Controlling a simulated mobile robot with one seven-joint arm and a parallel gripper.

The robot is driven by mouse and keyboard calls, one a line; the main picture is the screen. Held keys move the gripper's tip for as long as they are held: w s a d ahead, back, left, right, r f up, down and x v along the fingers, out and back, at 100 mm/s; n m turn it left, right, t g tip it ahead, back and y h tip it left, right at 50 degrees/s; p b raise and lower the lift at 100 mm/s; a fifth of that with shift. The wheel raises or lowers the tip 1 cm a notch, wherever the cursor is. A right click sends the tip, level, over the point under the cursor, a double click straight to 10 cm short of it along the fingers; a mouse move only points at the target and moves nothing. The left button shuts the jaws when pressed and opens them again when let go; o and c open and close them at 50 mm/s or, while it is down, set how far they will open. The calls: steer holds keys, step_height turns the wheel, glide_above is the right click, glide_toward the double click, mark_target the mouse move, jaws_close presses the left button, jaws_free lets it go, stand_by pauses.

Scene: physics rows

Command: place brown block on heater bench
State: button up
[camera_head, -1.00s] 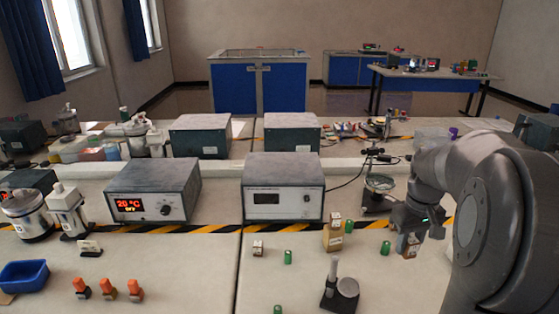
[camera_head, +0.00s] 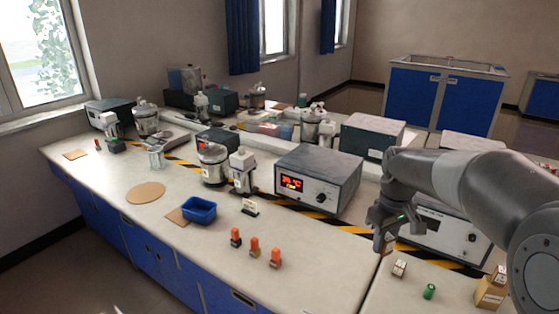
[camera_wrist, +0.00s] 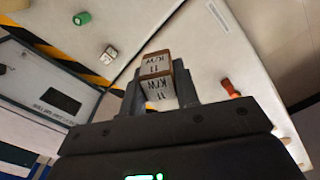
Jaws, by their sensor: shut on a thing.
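My gripper (camera_head: 384,232) is shut on the brown block (camera_head: 379,244), held in the air above the bench near the joint between two bench tops. In the wrist view the block (camera_wrist: 158,72) sits between the jaws, showing brown edges and pale faces with dark lettering. The heater box (camera_head: 318,178), with a glowing red display, stands on the left bench (camera_head: 200,255), left of my gripper. Which bench the task means by heater bench is not labelled in view.
Orange-topped pieces (camera_head: 255,246), a small white-labelled stand (camera_head: 250,207) and a blue bin (camera_head: 199,209) stand on the left bench. A small pale block (camera_head: 399,267), a green cylinder (camera_head: 429,291) and a tan block (camera_head: 491,290) are at lower right. The left bench's front has clear room.

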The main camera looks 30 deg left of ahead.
steer(key=s+a+n, duration=0.2)
steer(key=s+a, duration=0.2)
steer(key=a, duration=0.5)
glide_above(296, 289)
step_height(296, 289, down, 18)
steer(key=shift+s+f, duration=0.1)
steer(key=shift+f, duration=2)
steer(key=shift+f, duration=0.1)
steer(key=o, duration=1)
steer(key=shift+c, duration=0.2)
step_height(296, 289, up, 12)
